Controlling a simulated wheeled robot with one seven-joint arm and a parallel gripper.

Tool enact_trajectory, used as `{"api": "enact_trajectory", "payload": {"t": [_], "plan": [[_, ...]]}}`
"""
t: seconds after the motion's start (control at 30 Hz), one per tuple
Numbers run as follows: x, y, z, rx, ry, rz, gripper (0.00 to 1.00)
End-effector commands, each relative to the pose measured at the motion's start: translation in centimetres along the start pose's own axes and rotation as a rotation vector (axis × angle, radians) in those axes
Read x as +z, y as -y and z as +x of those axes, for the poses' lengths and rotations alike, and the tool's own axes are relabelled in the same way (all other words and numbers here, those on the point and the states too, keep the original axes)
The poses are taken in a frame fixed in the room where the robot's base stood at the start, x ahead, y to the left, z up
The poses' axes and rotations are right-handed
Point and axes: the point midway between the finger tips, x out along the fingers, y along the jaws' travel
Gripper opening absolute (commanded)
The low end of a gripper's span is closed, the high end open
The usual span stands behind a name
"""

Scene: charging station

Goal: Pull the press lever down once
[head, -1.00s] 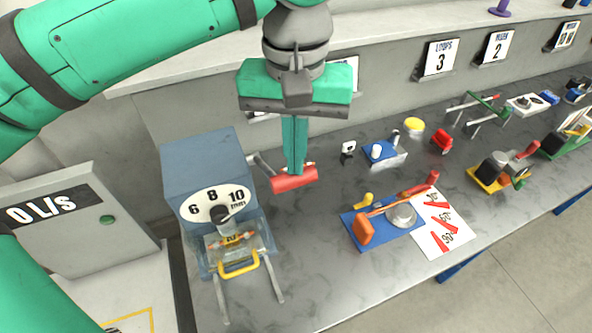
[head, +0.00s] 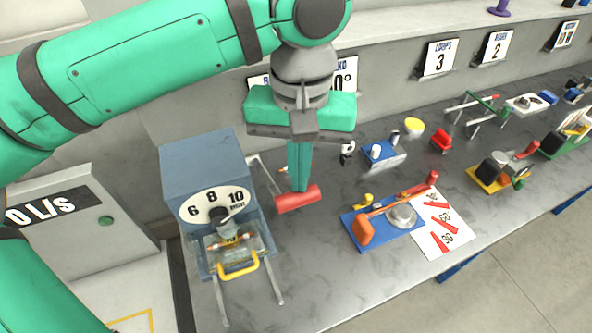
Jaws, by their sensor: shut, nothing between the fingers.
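The press is a blue-grey box (head: 203,160) at the left of the bench, with a dial plate marked 6, 8, 10 on its front. Its lever is a thin metal rod (head: 268,178) at the box's right side, ending in a red cylindrical grip (head: 299,200). The rod slopes down toward the viewer, with the grip low over the bench. My gripper (head: 299,188) points down with its green fingers shut. Its fingertips are at the top of the red grip and appear to touch it. The grip is not between the fingers.
A yellow handle (head: 239,267) and a clear guard are at the press's front. A blue board with an orange lever (head: 366,230) and a white sheet (head: 441,225) lie to the right. Small devices stand behind. Bare bench lies between press and board.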

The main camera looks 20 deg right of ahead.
Motion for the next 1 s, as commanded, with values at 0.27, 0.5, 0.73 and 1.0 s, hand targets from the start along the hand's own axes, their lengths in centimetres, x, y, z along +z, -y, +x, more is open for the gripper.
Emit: {"api": "enact_trajectory", "payload": {"t": [0.27, 0.5, 0.73, 1.0], "plan": [[0.1, 0.3, 0.1, 0.000, 0.001, -0.006, 0.00], [0.4, -0.1, 0.9, 0.000, 0.001, -0.001, 0.00], [0.8, -0.6, 1.9, 0.000, 0.002, 0.003, 0.00], [0.9, -0.7, 2.3, 0.000, 0.001, 0.004, 0.00]]}}
